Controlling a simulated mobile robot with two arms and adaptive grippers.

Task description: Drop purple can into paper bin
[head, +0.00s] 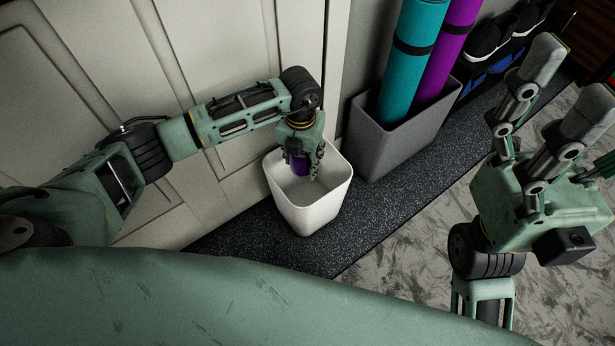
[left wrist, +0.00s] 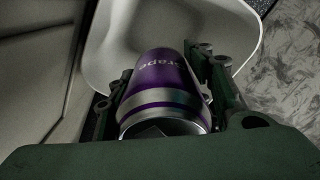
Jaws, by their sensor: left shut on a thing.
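The purple can (head: 301,165) is held by my left gripper (head: 303,170) over the opening of the white paper bin (head: 311,215) in the head view. In the left wrist view the can (left wrist: 166,88) shows a "grape" label and a silver end, with gripper fingers on both sides of it. The white bin (left wrist: 115,50) lies beyond the can there. The left gripper is shut on the can, and its lower end is at or inside the bin's mouth; the exact depth is hard to tell. My right gripper (head: 575,85) is open and empty, raised at the right.
A grey bin (head: 395,145) with a teal rolled mat (head: 408,60) and a purple rolled mat (head: 450,45) stands right of the white bin. Both bins are on a dark speckled mat (head: 260,235). A pale panelled door (head: 90,75) is behind. Shoes (head: 485,40) sit on a rack at upper right.

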